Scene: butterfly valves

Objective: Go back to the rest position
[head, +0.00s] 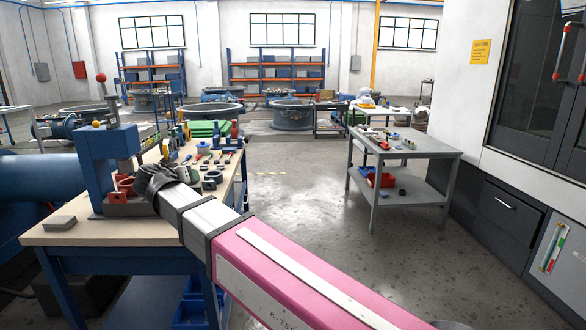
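My arm, pink and grey, reaches from the lower right to the workbench (85,234) at the left. The dark end of it, my gripper (150,181), is at the foot of a blue-grey bench press (100,160) with a red knob on top. Small red parts (124,184) show right beside the gripper. The fingers are too small and dark to make out, so I cannot tell whether they are open or hold anything. I cannot tell whether the gripper touches the press.
Hand tools and small parts (205,160) lie on the bench behind my arm. A grey block (59,222) lies at its front left. A grey two-shelf table (425,150) stands to the right, beside a large machine (520,215). The floor (290,195) between bench and table is clear.

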